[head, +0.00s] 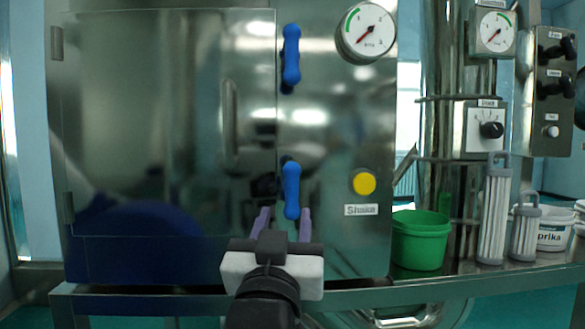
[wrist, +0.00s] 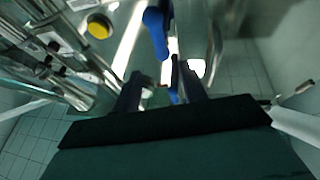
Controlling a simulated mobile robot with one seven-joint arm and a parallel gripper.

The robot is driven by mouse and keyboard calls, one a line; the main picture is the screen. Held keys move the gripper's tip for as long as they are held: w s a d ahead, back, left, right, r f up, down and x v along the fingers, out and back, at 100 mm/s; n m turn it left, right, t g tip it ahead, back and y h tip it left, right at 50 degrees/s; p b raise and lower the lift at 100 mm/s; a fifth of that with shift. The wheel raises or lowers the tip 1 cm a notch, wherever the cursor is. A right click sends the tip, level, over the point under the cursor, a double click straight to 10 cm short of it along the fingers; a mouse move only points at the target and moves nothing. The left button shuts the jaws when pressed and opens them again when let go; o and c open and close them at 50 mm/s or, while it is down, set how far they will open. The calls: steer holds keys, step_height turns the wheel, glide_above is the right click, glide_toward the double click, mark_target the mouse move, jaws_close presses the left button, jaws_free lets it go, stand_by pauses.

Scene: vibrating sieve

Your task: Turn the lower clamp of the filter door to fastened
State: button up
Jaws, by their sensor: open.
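The closed steel filter door (head: 160,110) fills the left of the head view. The lower clamp (head: 291,190) is a blue handle just right of the door's edge, standing nearly upright. My gripper (head: 284,217) is open in front of the clamp's lower end, its two purple fingers showing one on each side of it. In the wrist view the blue lower clamp (wrist: 156,32) lies beyond and between the open fingers (wrist: 158,85). I cannot tell whether either finger touches it. The upper clamp (head: 291,57), also blue, stands nearly upright higher on the same edge.
A yellow Shake button (head: 364,183) is right of the lower clamp and also shows in the wrist view (wrist: 98,26). A round gauge (head: 366,32) sits above. A green bucket (head: 419,240) and cylindrical filters (head: 494,210) stand on the shelf at right.

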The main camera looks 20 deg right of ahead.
mark_target(291, 183)
steer(key=shift+r+p+x, duration=0.2)
steer(key=shift+p+x, duration=3.05)
steer(key=shift+p, duration=2.75)
steer(key=shift+x, duration=2.55)
steer(key=shift+f, duration=0.15)
jaws_close()
